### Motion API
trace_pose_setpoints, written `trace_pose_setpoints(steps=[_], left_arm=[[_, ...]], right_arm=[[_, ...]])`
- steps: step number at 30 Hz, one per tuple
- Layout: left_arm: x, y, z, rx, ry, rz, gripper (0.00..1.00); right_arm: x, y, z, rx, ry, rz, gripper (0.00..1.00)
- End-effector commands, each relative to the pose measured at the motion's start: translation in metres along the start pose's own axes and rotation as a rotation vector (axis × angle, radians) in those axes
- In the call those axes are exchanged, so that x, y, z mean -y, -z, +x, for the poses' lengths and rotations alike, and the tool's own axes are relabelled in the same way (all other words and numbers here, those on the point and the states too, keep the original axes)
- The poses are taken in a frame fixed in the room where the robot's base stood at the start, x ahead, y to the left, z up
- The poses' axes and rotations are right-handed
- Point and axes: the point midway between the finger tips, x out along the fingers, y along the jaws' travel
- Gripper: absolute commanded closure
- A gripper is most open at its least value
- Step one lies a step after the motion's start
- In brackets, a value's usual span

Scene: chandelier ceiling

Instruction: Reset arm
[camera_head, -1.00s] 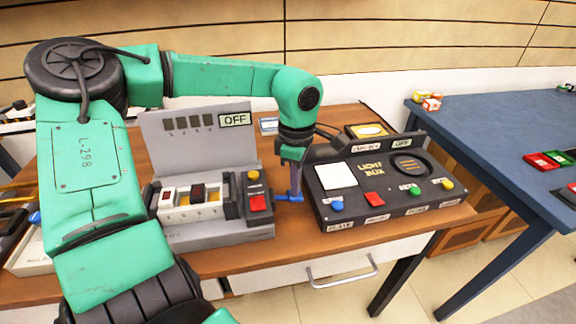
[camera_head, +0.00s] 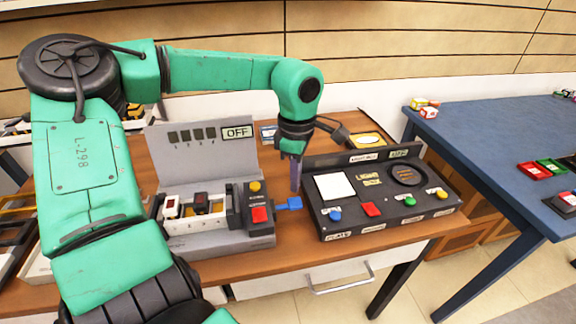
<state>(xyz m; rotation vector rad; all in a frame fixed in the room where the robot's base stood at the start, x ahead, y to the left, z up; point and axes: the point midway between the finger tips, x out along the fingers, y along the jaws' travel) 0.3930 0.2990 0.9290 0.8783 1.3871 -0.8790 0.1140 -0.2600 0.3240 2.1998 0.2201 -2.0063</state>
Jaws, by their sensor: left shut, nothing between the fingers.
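My left arm comes in from the left and reaches over the wooden table. My left gripper (camera_head: 295,174) points down, shut and empty, in the gap between the grey device and the black light box. The grey device (camera_head: 205,150) has an upright panel reading OFF, a row of slots, a yellow button (camera_head: 255,186) and a red button (camera_head: 259,215). A small blue piece (camera_head: 289,204) lies just below the fingertips; I cannot tell whether it touches them. My right gripper is not in view.
The black light box (camera_head: 327,230) has blue, red, green and yellow buttons and a white square. A blue table (camera_head: 480,132) stands at the right with small boxes (camera_head: 424,107) and red and green items (camera_head: 543,168). A drawer handle (camera_head: 341,281) juts from the table front.

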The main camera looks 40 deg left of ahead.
Motion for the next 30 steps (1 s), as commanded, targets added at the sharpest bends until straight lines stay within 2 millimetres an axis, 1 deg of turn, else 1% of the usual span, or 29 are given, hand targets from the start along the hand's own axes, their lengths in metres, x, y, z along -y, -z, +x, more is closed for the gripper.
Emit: trace_pose_setpoints(steps=[1, 7, 22, 24, 26, 29, 30], left_arm=[[0.000, 0.000, -0.010, 0.000, -0.001, 0.000, 1.00], [0.000, 0.000, -0.028, 0.000, -0.002, 0.000, 1.00], [0.000, 0.000, -0.026, 0.000, -0.001, 0.000, 1.00], [0.000, 0.000, -0.029, 0.000, -0.001, 0.000, 1.00], [0.000, 0.000, -0.037, 0.000, -0.001, 0.000, 1.00], [0.000, 0.000, -0.060, 0.000, -0.001, 0.000, 1.00], [0.000, 0.000, -0.071, 0.001, -0.001, 0.000, 1.00]], right_arm=[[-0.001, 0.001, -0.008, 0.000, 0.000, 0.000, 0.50], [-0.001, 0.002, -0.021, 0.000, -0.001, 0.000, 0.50], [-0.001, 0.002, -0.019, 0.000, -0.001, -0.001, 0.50], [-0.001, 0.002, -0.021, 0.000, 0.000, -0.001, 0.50], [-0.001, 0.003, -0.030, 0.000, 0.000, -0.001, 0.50], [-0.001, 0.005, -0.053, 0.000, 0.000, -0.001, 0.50], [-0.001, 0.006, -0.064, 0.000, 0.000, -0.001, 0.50]])
